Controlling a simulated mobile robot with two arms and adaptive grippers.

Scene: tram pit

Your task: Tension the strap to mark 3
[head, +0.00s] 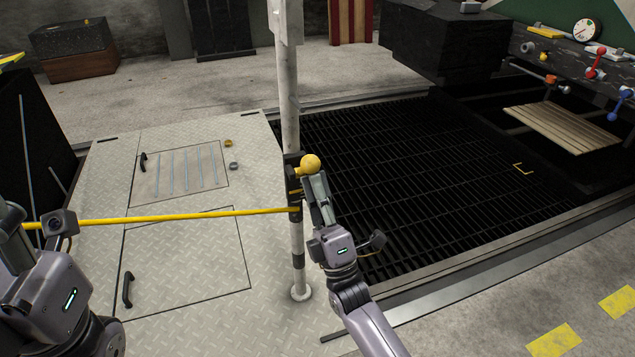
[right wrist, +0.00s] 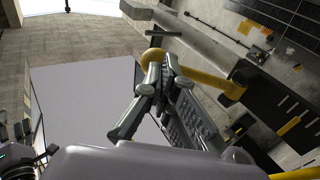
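The yellow strap (head: 170,217) runs nearly level and looks straight from the left edge to a dark ratchet (head: 294,185) on the pale post (head: 297,245). The ratchet's lever ends in a round yellow knob (head: 310,164), also in the right wrist view (right wrist: 151,57). My right gripper (head: 314,178) is at the knob; its fingers (right wrist: 160,72) are close together there and look shut on it. My left gripper (head: 14,240) is by the strap at the left edge, partly cut off; its grip is unclear. I cannot make out numbered marks on the strap.
A steel plate (head: 190,270) with two hatches lies under the strap. A dark floor grating (head: 420,180) lies right of the post. A panel with a round gauge (head: 585,30) and coloured valve handles stands at the upper right. The space around the strap is clear.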

